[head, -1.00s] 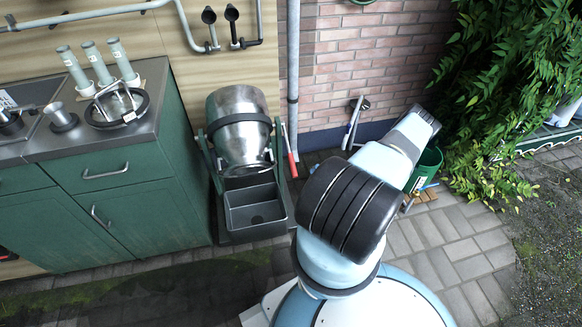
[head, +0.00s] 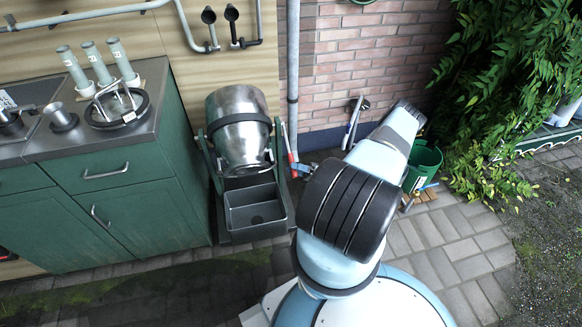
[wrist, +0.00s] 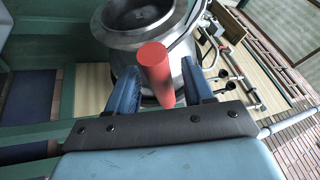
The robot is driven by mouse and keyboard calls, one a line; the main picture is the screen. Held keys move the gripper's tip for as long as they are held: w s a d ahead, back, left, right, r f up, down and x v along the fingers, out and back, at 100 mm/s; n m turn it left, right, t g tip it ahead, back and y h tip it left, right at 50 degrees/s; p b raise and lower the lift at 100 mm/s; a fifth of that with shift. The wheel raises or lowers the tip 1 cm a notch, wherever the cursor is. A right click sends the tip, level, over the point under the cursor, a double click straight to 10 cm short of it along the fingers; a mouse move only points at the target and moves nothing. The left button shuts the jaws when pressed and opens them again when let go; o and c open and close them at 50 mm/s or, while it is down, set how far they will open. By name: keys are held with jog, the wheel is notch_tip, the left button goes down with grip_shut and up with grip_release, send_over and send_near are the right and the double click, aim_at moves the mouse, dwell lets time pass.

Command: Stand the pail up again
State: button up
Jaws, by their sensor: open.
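The metal pail (head: 238,112) hangs tipped in a green cradle frame (head: 205,160), its mouth facing down and forward above a grey tub (head: 255,210). A lever with a red handle (head: 291,150) stands at the cradle's right side. In the wrist view, the red handle (wrist: 157,75) sits between the blue fingers of my open gripper (wrist: 160,85), with the pail's rim (wrist: 140,35) behind it. I cannot tell if either finger touches the handle. In the head view, my arm hides most of the gripper.
A green counter (head: 110,195) stands left of the cradle. A brick wall (head: 340,60) and grey pipe (head: 293,70) are behind. A green bucket (head: 425,165) is right of my arm, near hanging leaves (head: 490,110). Paving (head: 450,230) on the right is clear.

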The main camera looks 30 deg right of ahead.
jog(key=shift+x, duration=1.4)
grip_shut()
